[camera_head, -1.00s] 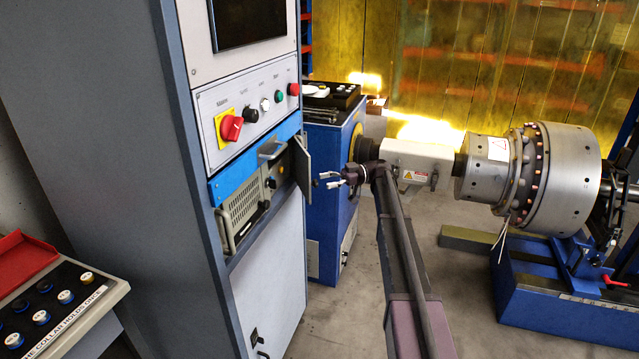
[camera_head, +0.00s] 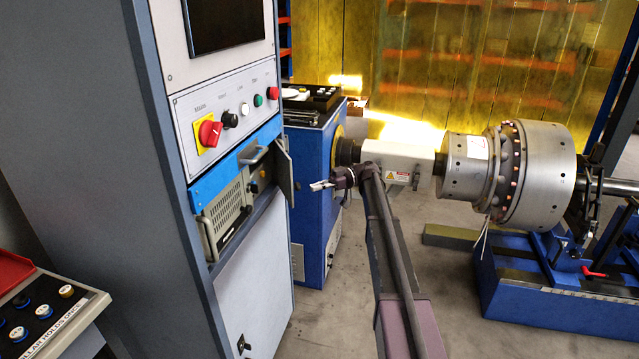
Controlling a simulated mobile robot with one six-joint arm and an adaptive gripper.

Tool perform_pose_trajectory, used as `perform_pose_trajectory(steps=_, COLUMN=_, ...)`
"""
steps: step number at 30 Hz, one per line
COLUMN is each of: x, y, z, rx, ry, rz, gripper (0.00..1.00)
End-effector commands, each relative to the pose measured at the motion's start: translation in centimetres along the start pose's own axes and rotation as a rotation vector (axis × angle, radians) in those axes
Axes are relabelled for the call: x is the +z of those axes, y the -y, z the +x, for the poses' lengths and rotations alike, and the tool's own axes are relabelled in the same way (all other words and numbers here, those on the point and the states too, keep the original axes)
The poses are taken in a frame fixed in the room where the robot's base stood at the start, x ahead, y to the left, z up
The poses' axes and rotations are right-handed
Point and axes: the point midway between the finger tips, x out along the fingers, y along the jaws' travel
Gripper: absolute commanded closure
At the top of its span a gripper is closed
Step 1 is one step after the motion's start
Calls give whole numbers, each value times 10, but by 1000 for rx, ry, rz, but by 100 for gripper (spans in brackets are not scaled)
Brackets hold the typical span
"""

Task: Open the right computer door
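The computer (camera_head: 227,215) sits in a slot of the tall grey cabinet, below a blue strip. Its right door (camera_head: 284,170) is a narrow dark grey panel at the slot's right edge. It stands swung outward, so the computer's front shows beside it. My gripper (camera_head: 318,186) is to the right of this door, with a visible gap between them in the picture. It points left toward the cabinet and holds nothing that I can see. Its fingers look close together or overlapping, too small to tell how far apart they are.
A control panel with a red knob (camera_head: 210,133) is above the computer. A blue machine (camera_head: 310,200) stands behind my gripper, joined to a large metal rotor (camera_head: 540,175) at right. A button console (camera_head: 45,315) is at lower left. Grey floor is free around my arm.

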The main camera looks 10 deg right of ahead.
Motion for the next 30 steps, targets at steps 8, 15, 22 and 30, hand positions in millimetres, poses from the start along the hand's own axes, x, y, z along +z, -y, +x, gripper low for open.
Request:
perform_pose_trajectory(steps=8, x=48, y=54, z=61, rx=80, ry=245, rz=359, gripper=100)
perform_pose_trajectory(steps=15, x=106, y=119, z=104, rx=277, ry=526, rz=743, gripper=100)
perform_pose_trajectory(steps=22, x=153, y=186, z=120, rx=570, ry=763, rz=1038, gripper=100)
perform_pose_trajectory(steps=30, x=189, y=264, z=113, rx=1000, ry=948, rz=1246, gripper=100)
